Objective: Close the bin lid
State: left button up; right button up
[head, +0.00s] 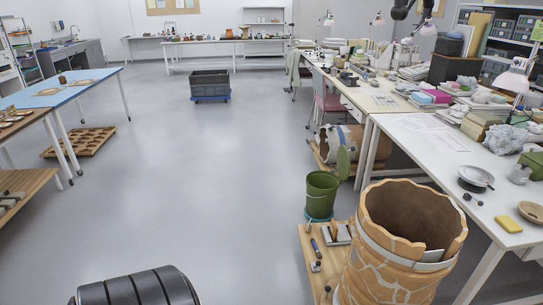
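A green bin (322,192) stands on the floor right of the middle in the head view, beside the right-hand tables. Its lid (343,164) is a lighter green disc, tilted up on edge at the bin's right rear rim, so the bin is open. The inside looks dark and its contents cannot be made out. Neither of my grippers is in the head view.
A large reassembled pot (395,245) stands in front of the bin, near a wooden board (312,262) with tools. A white table (430,150) runs along the right. A grey crate (210,84) sits farther back. The middle floor is clear.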

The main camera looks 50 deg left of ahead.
aim_at(344, 164)
jog(key=u, duration=1.35)
jog(key=i+j+z, duration=0.1)
jog(key=i+j, duration=0.15)
jog(key=i, duration=0.15)
